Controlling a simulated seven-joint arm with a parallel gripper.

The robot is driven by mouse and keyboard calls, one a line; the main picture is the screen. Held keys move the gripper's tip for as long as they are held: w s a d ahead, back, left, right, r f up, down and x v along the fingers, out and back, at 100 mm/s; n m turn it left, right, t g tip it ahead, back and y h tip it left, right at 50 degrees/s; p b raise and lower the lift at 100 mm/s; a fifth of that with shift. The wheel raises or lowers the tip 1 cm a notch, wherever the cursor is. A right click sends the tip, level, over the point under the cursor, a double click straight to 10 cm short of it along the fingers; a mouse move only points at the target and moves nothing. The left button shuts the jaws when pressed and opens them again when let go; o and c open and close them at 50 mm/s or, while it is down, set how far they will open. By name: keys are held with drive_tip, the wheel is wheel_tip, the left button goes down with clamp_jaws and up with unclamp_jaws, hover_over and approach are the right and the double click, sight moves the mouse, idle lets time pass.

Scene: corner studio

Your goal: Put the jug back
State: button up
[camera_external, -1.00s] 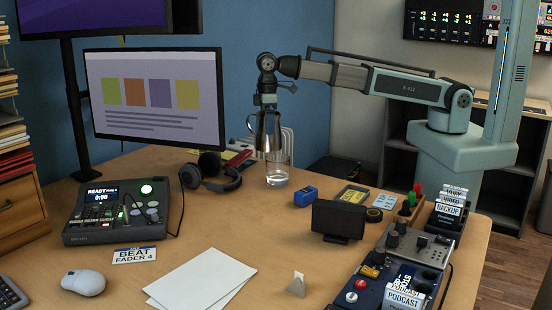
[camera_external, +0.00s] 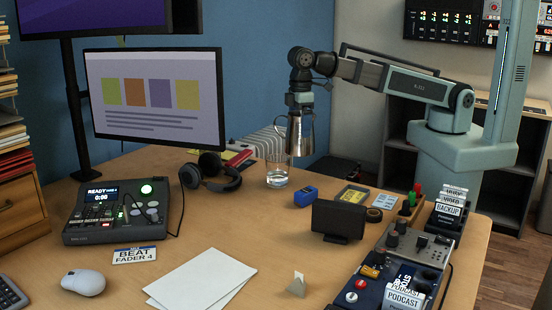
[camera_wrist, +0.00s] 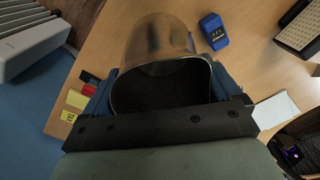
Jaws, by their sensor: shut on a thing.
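The jug (camera_external: 302,135) is a shiny metal vessel, held upright in the air above the back edge of the desk. My gripper (camera_external: 300,106) is shut on it near its top. In the wrist view, the jug (camera_wrist: 160,38) sits between the fingers of my gripper (camera_wrist: 162,88), with its dark open mouth toward the camera. A clear glass (camera_external: 277,172) stands on the desk, below and left of the jug, with a little clear liquid at its bottom. The jug is apart from the glass in the external view.
A blue box (camera_external: 305,196) and a dark small screen (camera_external: 339,221) stand right of the glass. Headphones (camera_external: 211,174) lie to its left. A white ribbed unit (camera_external: 261,142) is behind the desk. The desk's middle (camera_external: 235,223) is clear.

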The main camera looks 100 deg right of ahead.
drive_tip(key=w+a+f+m, duration=0.2)
drive_tip(key=w+a+f, duration=0.1)
drive_tip(key=w+a, duration=1.6)
drive_tip(key=shift+w+f, duration=0.2)
drive_tip(key=shift+f, duration=4)
drive_tip(key=shift+f, duration=0.1)
drive_tip(key=o, duration=1.1)
drive_tip(key=shift+o, duration=0.2)
wheel_tip(320, 180, up, 12)
